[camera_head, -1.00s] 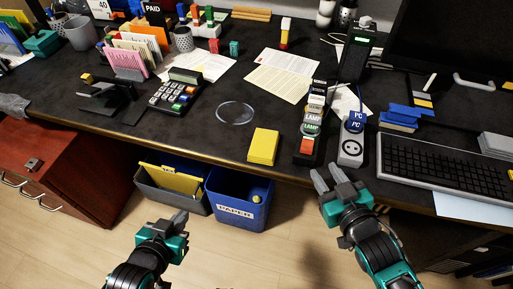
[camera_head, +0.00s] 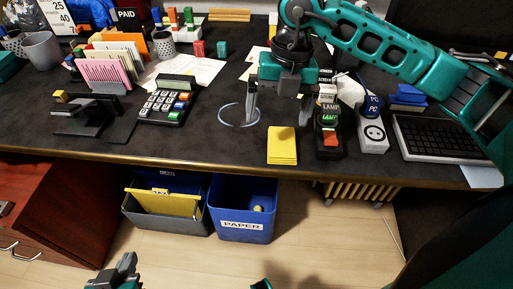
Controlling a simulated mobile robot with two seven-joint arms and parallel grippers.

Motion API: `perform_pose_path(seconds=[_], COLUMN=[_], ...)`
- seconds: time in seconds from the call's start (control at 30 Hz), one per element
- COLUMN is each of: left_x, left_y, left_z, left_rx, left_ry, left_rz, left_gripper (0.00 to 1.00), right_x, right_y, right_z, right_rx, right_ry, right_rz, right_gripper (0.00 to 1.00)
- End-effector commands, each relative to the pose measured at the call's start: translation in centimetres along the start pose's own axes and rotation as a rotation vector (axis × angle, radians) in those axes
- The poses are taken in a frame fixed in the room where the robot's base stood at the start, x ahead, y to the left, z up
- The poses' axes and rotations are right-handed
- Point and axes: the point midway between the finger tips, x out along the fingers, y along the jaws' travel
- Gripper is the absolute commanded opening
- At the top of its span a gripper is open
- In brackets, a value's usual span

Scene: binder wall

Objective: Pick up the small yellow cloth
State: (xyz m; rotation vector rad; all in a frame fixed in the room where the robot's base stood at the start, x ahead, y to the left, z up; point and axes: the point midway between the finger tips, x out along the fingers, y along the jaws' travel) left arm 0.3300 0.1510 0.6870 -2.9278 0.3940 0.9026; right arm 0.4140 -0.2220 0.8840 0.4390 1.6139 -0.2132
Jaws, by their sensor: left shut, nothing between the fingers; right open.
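The small yellow cloth (camera_head: 283,145) lies flat near the front edge of the dark desk. It looks like a folded yellow rectangle. My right gripper (camera_head: 279,112) is open and points down. In the picture its fingers are just beyond the cloth, on either side of bare desk; I cannot tell their exact height. Nothing is between them. My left gripper (camera_head: 126,265) is shut and empty, low at the bottom left in front of the desk and away from the cloth.
Right of the cloth stand a black strip with LAMP labels (camera_head: 328,130), a grey socket block (camera_head: 373,136) and a keyboard (camera_head: 440,138). A clear ring-shaped disc (camera_head: 238,115) and a calculator (camera_head: 165,104) lie left. Below are a blue PAPER bin (camera_head: 240,226) and a grey bin (camera_head: 165,221).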

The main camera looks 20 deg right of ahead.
Motion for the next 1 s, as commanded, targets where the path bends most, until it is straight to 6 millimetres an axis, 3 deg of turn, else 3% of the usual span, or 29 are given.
perform_pose_path(seconds=[0.03, 0.17, 0.5, 0.83, 1.0], left_x=[0.2, 0.2, 0.8, 1.0, 1.3], left_y=[0.0, 0.0, 0.1, 0.3, 0.3], left_z=[0.0, -0.4, 0.6, 1.2, 1.8], left_rx=[0.002, 0.003, -0.003, -0.014, -0.014], left_ry=[0.004, 0.014, 0.013, 0.006, 0.006], left_rz=[0.001, 0.002, 0.004, 0.004, 0.003], left_gripper=[0.00, 0.00, 0.00, 0.00, 0.00], right_x=[-0.7, -1.2, 4.5, 6.9, 9.4], right_y=[-1.2, -2.8, -3.6, -3.9, -4.3], right_z=[1.0, 2.1, 2.6, 2.9, 3.4], right_rx=[0.036, 0.087, 0.089, 0.088, 0.088], right_ry=[-0.048, -0.102, -0.101, -0.102, -0.100], right_rz=[-0.054, -0.122, -0.125, -0.123, -0.124], right_gripper=[1.00, 1.00, 1.00, 1.00, 1.00])
